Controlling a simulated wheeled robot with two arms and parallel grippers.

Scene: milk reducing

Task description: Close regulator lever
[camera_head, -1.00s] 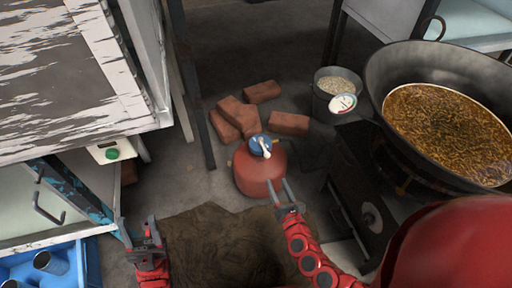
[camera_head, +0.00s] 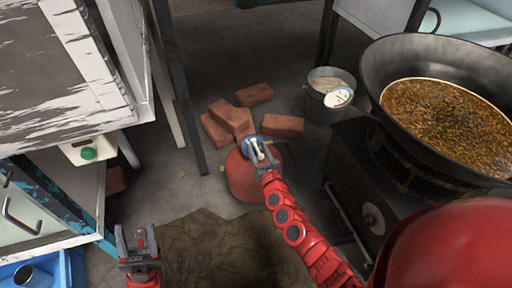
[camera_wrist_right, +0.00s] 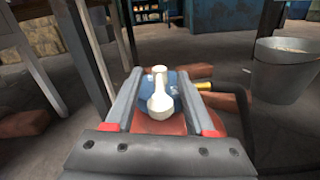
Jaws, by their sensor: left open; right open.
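A red gas cylinder (camera_head: 240,178) stands on the floor with a blue regulator (camera_head: 250,146) on top. The regulator carries a white lever, which shows in the right wrist view (camera_wrist_right: 160,98) pointing away from the camera. My right gripper (camera_head: 259,149) is open at the regulator, with its fingers on either side of the lever. In the right wrist view the lever lies between the fingers, with gaps on both sides. My left gripper (camera_head: 136,240) is open and empty at the lower left, beside a brown cloth.
Several bricks (camera_head: 283,125) lie behind the cylinder. A white cabinet (camera_head: 70,80) stands at left.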

